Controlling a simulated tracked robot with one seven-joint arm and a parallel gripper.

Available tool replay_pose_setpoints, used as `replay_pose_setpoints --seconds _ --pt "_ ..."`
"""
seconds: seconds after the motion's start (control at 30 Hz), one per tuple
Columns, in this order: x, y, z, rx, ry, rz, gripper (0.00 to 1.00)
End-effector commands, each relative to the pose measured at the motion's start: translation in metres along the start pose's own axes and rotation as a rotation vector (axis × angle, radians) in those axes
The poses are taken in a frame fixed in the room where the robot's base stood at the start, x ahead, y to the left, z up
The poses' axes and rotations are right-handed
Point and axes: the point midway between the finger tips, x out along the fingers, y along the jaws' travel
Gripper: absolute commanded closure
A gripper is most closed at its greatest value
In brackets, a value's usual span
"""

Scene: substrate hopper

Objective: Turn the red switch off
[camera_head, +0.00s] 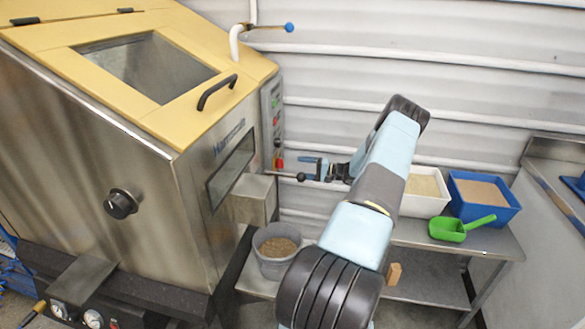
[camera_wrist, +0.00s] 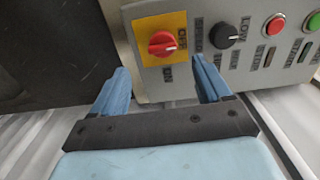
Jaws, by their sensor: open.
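The red switch (camera_wrist: 162,43) is a rotary knob on a yellow plate in the wrist view, with lettering beside and below it. In the head view it is a small red spot (camera_head: 279,163) low on the control panel. My gripper (camera_wrist: 163,76) is open and empty, with one blue finger on each side of the switch's position in the picture. The fingers appear short of the knob; contact cannot be seen. In the head view my gripper (camera_head: 308,168) is just right of the panel, at about the switch's height.
The grey control panel (camera_head: 271,100) also carries a black knob (camera_wrist: 224,36), a red button (camera_wrist: 274,25) and a green button (camera_wrist: 314,21). A bucket (camera_head: 267,265) stands below.

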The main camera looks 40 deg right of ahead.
Motion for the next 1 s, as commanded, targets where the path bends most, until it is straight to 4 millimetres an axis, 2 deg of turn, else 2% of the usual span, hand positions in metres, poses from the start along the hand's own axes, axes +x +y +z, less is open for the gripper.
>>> replay_pose_setpoints --seconds 0.1,0.33,0.5,1.0 --pt "-0.022 0.0 -0.001 -0.001 0.002 0.0 0.23" --pt "-0.047 0.001 0.0 -0.001 0.0 0.001 0.23" --pt "-0.052 0.001 0.0 0.0 0.0 0.001 0.23" --pt "-0.052 0.001 0.0 0.0 -0.001 0.001 0.23"
